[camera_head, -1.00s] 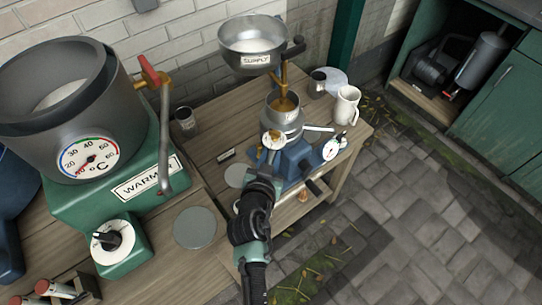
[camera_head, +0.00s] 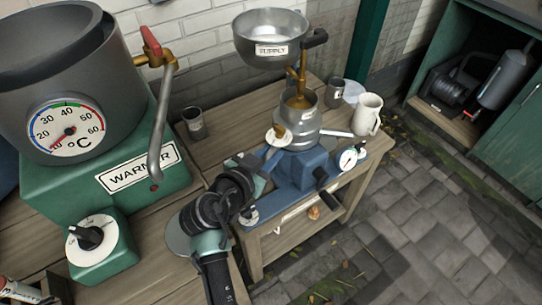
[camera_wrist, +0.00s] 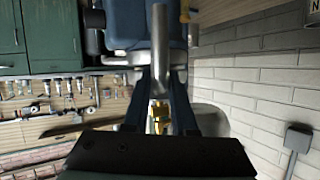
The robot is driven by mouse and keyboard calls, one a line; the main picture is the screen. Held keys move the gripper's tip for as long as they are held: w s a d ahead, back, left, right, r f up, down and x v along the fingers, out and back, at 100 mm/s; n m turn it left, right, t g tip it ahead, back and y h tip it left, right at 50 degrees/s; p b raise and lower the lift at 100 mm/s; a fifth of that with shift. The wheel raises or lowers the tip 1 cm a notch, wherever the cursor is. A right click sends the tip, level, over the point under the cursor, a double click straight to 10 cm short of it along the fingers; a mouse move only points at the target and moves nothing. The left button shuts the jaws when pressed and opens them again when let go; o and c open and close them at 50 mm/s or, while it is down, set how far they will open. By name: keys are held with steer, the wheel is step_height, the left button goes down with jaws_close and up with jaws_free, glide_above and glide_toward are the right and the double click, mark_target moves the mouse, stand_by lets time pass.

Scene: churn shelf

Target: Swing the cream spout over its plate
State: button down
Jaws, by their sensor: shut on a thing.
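The separator (camera_head: 299,140) stands on a blue base on the wooden bench under a metal supply bowl (camera_head: 272,42). A short spout with a pale, brass-marked end (camera_head: 278,134) points to the front left. A longer pale spout (camera_head: 337,132) points right, towards the mug. I cannot tell for sure which is the cream spout. My gripper (camera_head: 267,164) is low at the separator's front left. In the wrist view its dark fingers (camera_wrist: 166,100) are shut on a grey metal tube (camera_wrist: 160,45), with a brass part (camera_wrist: 158,112) between them.
The green warmer (camera_head: 110,190) with its dial and bent outlet pipe stands close on the left. A grey cup (camera_head: 194,123) is behind my arm. A white mug (camera_head: 367,113) and a grey cup (camera_head: 336,92) stand right of the separator. Paved floor lies beyond the bench's right edge.

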steer(key=c, duration=0.7)
jaws_free()
steer(key=s+r+n+t+y+p, duration=0.1)
steer(key=s+r+n+y+p, duration=0.15)
steer(key=s+p, duration=0.3)
steer(key=s+r+n+y+p, duration=0.1)
steer(key=s+r+p, duration=0.25)
steer(key=s, duration=0.35)
steer(key=w+r+t+p, duration=0.1)
steer(key=w+r+t, duration=0.1)
steer(key=r, duration=0.8)
steer(key=w+d+r+t+p, duration=0.1)
steer(key=w+r+t+p, duration=0.1)
steer(key=r, duration=0.8)
steer(key=w+d+r+t+p, duration=0.1)
steer(key=w+r, duration=0.3)
steer(key=r, duration=0.7)
steer(key=shift+r+t+y, duration=0.1)
steer(key=shift+t+y, duration=0.15)
steer(key=shift+t, duration=0.35)
